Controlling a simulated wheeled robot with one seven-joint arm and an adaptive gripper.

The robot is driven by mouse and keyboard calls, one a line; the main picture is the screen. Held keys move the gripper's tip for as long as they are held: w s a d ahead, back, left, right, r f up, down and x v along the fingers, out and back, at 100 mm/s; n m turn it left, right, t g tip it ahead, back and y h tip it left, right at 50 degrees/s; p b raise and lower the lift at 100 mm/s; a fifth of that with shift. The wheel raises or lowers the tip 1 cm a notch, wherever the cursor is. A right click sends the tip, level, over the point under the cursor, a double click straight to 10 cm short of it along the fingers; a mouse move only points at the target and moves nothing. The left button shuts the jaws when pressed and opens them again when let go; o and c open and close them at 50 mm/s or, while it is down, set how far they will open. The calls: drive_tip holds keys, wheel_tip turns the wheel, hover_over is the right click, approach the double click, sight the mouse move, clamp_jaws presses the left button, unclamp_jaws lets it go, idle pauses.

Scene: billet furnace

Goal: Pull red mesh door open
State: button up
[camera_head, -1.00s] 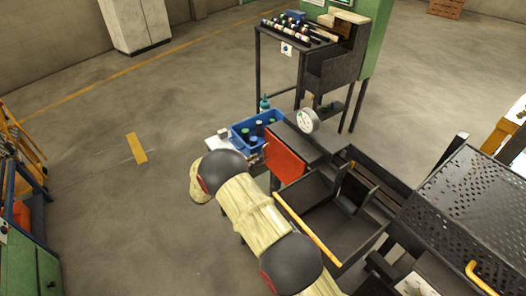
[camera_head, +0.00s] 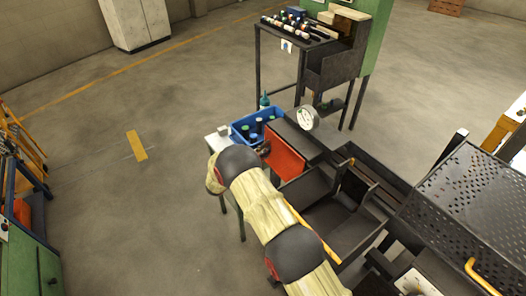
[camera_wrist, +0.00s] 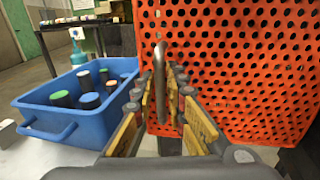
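The red mesh door (camera_wrist: 235,65) fills the right half of the wrist view, an orange-red panel with rows of round holes. In the head view the door (camera_head: 284,157) stands at the side of a dark metal bench. A vertical metal bar handle (camera_wrist: 159,75) stands out in front of its left part. My gripper (camera_wrist: 160,98) is open, with yellow-padded fingers on both sides of the handle. A gap shows around the bar, and whether a pad touches it is unclear. In the head view my gripper (camera_head: 262,149) is small and dark at the door's left edge.
A blue bin (camera_wrist: 75,98) with several bottles sits close left of my gripper on a pale surface. A round gauge (camera_head: 307,118) and dark trays (camera_head: 330,225) are beside the door. A black rack (camera_head: 300,50) stands behind.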

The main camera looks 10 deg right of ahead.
clamp_jaws()
drive_tip(key=shift+a, duration=0.1)
idle(0.8)
drive_tip(key=s+a+n+t+y+p, duration=0.2)
drive_tip(key=s+a+n+t+y, duration=0.3)
drive_tip(key=s+a, duration=0.35)
drive_tip(key=s+n+t+y+p, duration=0.1)
drive_tip(key=s+y, duration=0.1)
drive_tip(key=s, duration=1.5)
drive_tip(key=shift+s+a, duration=0.2)
drive_tip(key=shift+a, duration=0.15)
